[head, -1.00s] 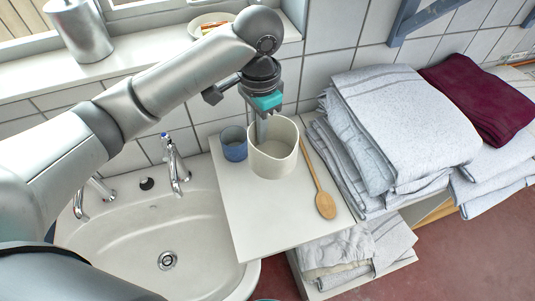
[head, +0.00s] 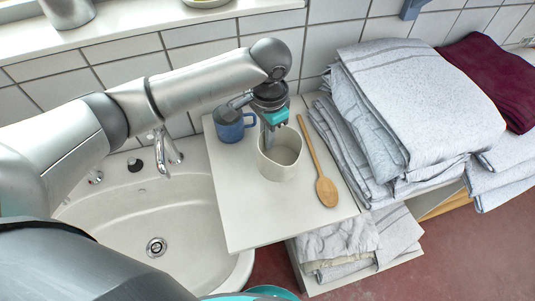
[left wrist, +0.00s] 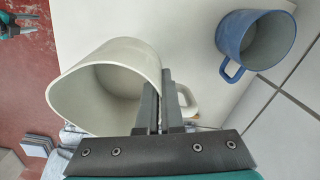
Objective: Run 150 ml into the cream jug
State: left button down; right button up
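The cream jug (head: 279,160) stands on the white counter (head: 250,215) beside the basin, with its mouth up. My left gripper (head: 268,138) reaches down at its rim. In the left wrist view the narrow fingers (left wrist: 162,100) are shut on the jug wall near the handle, one inside and one outside. The jug (left wrist: 105,95) looks empty where its inside shows. The chrome tap (head: 163,150) is at the basin's back edge, partly behind my left arm. My right gripper (left wrist: 32,23) shows small at the left wrist view's upper left, fingers apart.
A blue mug (head: 228,128) stands behind and left of the jug. A wooden spoon (head: 324,180) lies to its right, beside stacked grey towels (head: 420,100). The white basin (head: 125,215) is left of the counter and clear inside. The tiled wall (head: 210,70) is behind.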

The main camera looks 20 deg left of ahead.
aim_at(268, 154)
pick_arm(q)
jog(key=shift+f+b, duration=0.45)
jog(key=shift+f, duration=2.65)
jog(key=shift+f, duration=0.15)
jog(key=c, duration=1.1)
grip_release()
